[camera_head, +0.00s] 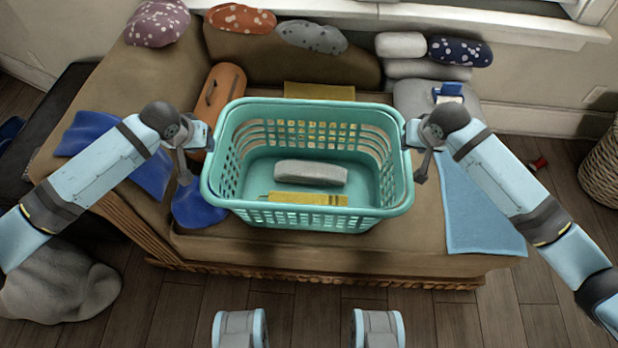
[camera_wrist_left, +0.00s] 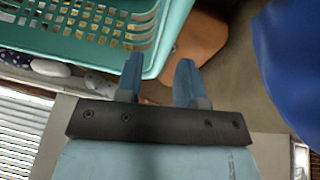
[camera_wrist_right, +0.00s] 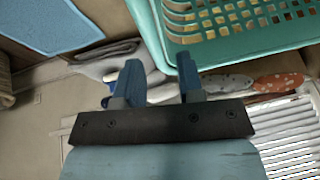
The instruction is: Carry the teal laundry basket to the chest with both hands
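The teal laundry basket (camera_head: 385,211) is upright in the middle of the head view, over the brown cushioned seat (camera_head: 420,233). I cannot tell whether it rests there or hangs just above. A grey bundle (camera_head: 311,173) and a yellow item (camera_head: 307,199) show inside it. My left gripper (camera_head: 205,136) is at its left side; the left wrist view shows parted fingers (camera_wrist_left: 157,72) by the rim corner (camera_wrist_left: 148,72). My right gripper (camera_head: 409,132) is at its right side, fingers (camera_wrist_right: 160,75) also parted by the rim (camera_wrist_right: 166,50). Background shows between both pairs of fingers. I cannot identify the chest.
An orange bolster (camera_head: 218,97), blue cloths (camera_head: 142,165), a light blue towel (camera_head: 476,208) and several pillows (camera_head: 312,36) lie around the basket. A grey pouf-like thing (camera_head: 62,283) stands at lower left, a wicker basket (camera_head: 603,163) at far right. Wooden floor (camera_head: 455,322) is clear in front.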

